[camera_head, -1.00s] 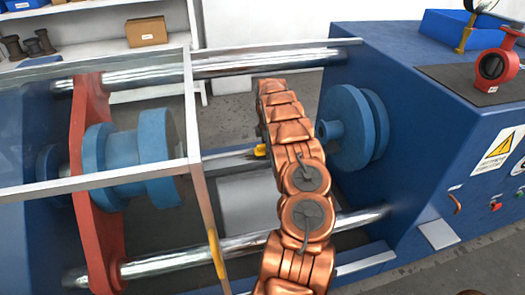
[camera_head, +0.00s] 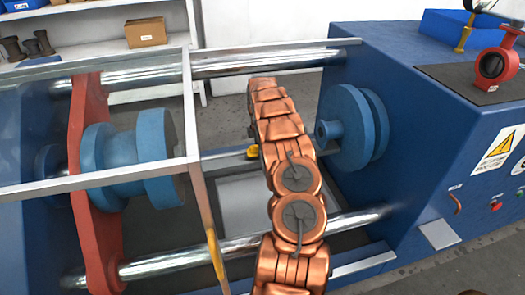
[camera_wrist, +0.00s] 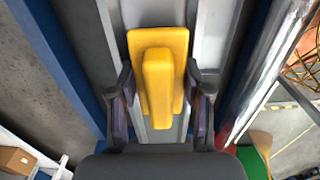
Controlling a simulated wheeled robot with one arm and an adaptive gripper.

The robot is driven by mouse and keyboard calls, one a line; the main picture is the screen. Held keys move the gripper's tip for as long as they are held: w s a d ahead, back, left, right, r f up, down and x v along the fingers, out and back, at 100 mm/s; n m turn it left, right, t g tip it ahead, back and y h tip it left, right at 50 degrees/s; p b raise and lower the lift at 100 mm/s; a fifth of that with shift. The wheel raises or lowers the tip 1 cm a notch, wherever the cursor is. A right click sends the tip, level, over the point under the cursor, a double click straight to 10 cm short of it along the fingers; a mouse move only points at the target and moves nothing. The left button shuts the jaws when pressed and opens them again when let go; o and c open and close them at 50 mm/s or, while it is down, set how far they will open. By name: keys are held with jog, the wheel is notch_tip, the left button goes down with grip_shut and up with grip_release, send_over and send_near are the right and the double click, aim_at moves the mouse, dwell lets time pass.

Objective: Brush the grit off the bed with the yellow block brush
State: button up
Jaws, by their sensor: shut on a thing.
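The yellow block brush (camera_wrist: 157,75) is in my gripper (camera_wrist: 160,95) in the wrist view, with one finger on each side of its raised grip. A small yellow part of the brush (camera_head: 253,152) shows beside my copper arm in the head view; my arm hides the rest and the gripper. The grey bed (camera_head: 239,205) lies between the blue flanges, low between the chrome bars. The bed also shows under the brush in the wrist view (camera_wrist: 207,35). I cannot make out any grit, nor whether the brush touches the bed.
Chrome bars (camera_head: 265,62) run along the back and front (camera_head: 200,253) of the bed. A blue flange (camera_head: 352,128) stands right, a red plate (camera_head: 90,190) and a framed clear guard (camera_head: 100,177) left. A red valve (camera_head: 496,66) sits on the blue cabinet.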

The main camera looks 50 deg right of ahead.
aim_at(249, 151)
jog(key=shift+w+a+f+b, duration=0.1)
jog(key=shift+w+a+b, duration=0.05)
jog(key=shift+w+a, duration=0.6)
jog(key=shift+w+a+f+b, duration=0.15)
jog(key=shift+w+a, duration=0.35)
jog(key=shift+a, duration=0.45)
jog(key=shift+w+a+r+b, duration=0.15)
jog(key=shift+w+a+r, duration=0.05)
jog(key=shift+w+a, duration=0.7)
jog(key=shift+w+a+r+b, duration=0.15)
jog(key=shift+w+a, duration=0.5)
jog(key=shift+a, duration=0.35)
jog(key=shift+w+d+f, duration=0.15)
jog(key=shift+w+f, duration=0.1)
jog(key=shift+s+d+f+b, duration=0.1)
jog(key=shift+s+d+b, duration=0.1)
jog(key=shift+s+d, duration=0.7)
jog(key=shift+s+d+b, duration=0.15)
jog(key=shift+s+d, duration=0.5)
jog(key=shift+d, duration=0.35)
jog(key=shift+s+d+r, duration=0.1)
jog(key=shift+s+d, duration=0.6)
jog(key=shift+d, duration=0.3)
jog(key=shift+s+d+r, duration=0.1)
jog(key=shift+s+d, duration=0.6)
jog(key=shift+d, duration=0.25)
